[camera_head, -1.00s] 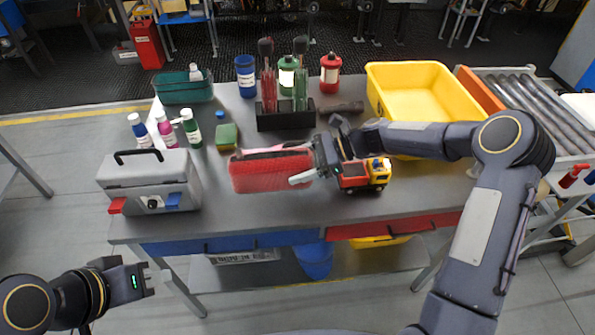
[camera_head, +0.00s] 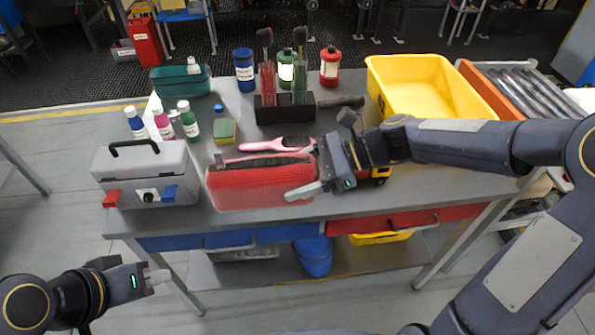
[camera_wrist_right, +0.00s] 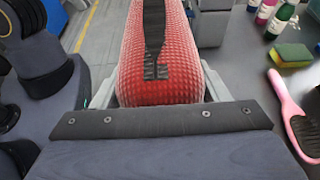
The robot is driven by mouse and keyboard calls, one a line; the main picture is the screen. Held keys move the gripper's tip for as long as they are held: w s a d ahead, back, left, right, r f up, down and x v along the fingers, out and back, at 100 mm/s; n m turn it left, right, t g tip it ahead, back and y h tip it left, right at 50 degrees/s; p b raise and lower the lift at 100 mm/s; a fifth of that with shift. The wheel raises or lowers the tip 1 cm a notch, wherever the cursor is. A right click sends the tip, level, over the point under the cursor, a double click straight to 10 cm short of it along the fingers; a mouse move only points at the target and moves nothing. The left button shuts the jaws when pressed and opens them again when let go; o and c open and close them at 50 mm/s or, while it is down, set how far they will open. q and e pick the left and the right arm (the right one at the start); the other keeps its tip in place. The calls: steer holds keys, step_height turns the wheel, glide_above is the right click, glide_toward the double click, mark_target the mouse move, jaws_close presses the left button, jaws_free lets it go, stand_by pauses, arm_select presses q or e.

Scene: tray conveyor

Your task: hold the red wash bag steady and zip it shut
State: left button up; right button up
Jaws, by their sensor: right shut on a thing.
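The red wash bag (camera_head: 255,187) lies lengthwise over the front middle of the table, a dark zip strip along its top. In the right wrist view, the bag (camera_wrist_right: 128,75) runs away from me between my fingers, with the near end of the strip on top. My right gripper (camera_head: 308,172) is shut on the bag's right end, one pale finger along its near side. I cannot tell whether the bag touches the table. My left gripper (camera_head: 158,279) is off the table's front left, well away from the bag and empty; its finger gap is unclear.
A pink brush (camera_head: 265,146) lies behind the bag. A grey toolbox (camera_head: 143,175) stands left of it, and a toy truck (camera_head: 381,174) is partly hidden behind my right gripper. A sponge (camera_head: 224,129), bottles and a yellow bin (camera_head: 385,103) stand further back.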

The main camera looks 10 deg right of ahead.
steer(key=shift+w+f, duration=0.1)
steer(key=shift+w, duration=0.3)
steer(key=shift+w+d+f, duration=0.3)
steer(key=shift+w+f, duration=1.7)
steer(key=shift+w, duration=0.2)
steer(key=shift+w+d+f, duration=0.25)
steer(key=shift+w+f, duration=1.75)
steer(key=shift+w, duration=0.15)
steer(key=shift+w+d+f, duration=0.3)
steer(key=shift+w+f, duration=1.7)
steer(key=shift+w, duration=0.2)
steer(key=shift+f+b, duration=0.3)
steer(key=shift+f, duration=0.15)
steer(key=o, duration=1.1)
steer(key=shift+c, duration=0.3)
